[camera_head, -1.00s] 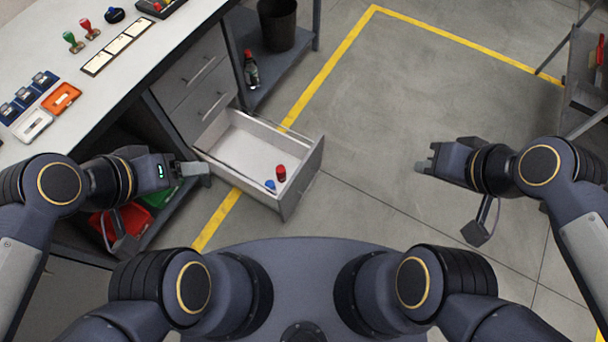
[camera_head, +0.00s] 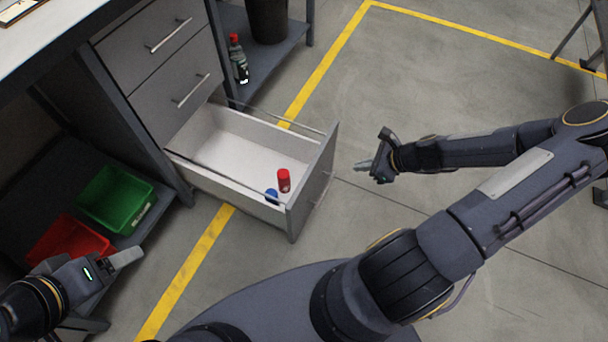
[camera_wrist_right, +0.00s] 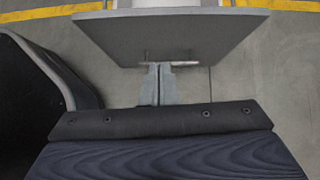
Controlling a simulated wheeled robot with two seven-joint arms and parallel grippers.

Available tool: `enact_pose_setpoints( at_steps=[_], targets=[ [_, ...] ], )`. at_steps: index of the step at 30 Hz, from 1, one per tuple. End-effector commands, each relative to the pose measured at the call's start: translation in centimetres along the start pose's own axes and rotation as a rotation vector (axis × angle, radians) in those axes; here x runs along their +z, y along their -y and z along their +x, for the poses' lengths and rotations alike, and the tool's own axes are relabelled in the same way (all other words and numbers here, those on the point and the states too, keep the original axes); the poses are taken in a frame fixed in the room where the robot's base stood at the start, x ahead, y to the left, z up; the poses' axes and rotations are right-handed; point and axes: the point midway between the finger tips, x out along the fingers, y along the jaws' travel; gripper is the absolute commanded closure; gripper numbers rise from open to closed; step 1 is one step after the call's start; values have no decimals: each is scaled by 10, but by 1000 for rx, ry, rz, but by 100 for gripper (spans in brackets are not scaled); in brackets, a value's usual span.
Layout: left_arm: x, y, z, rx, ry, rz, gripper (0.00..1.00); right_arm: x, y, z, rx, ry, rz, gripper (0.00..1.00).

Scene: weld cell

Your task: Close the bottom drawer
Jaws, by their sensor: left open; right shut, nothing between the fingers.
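The bottom drawer (camera_head: 235,145) of the grey cabinet is pulled far out. A red can-like item (camera_head: 284,180) and a small blue item (camera_head: 271,195) are inside it near the front. My right gripper (camera_head: 361,166) is shut and empty, just outside the drawer front (camera_head: 311,187), with a small gap in the head view. In the right wrist view, the shut fingers (camera_wrist_right: 160,72) point at the drawer front (camera_wrist_right: 180,35) and overlap its bar handle (camera_wrist_right: 183,64); contact cannot be told. My left gripper (camera_head: 122,262) is open and empty at the lower left, away from the drawer.
Two upper drawers (camera_head: 180,85) are shut. A green bin (camera_head: 117,200) and a red bin (camera_head: 66,242) sit on a low shelf at left. A bottle (camera_head: 238,60) and dark bucket (camera_head: 267,18) stand on a shelf behind the drawer.

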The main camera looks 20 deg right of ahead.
Motion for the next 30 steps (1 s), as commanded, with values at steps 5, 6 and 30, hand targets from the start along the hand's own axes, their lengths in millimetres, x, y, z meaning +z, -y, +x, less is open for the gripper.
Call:
enact_pose_setpoints(
  at_steps=[5, 6, 30],
  targets=[
    [4, 4, 9, 0, -1, 0, 34, -13, 4, 15, -21, 18, 66, 100],
    [5, 5, 11, 0, -1, 0, 34, -13, 4, 19, -20, 18, 65, 100],
    [26, 23, 51, 0, 0, 0, 34, 17, 7, 134, -18, 14, 59, 100]
  ],
)
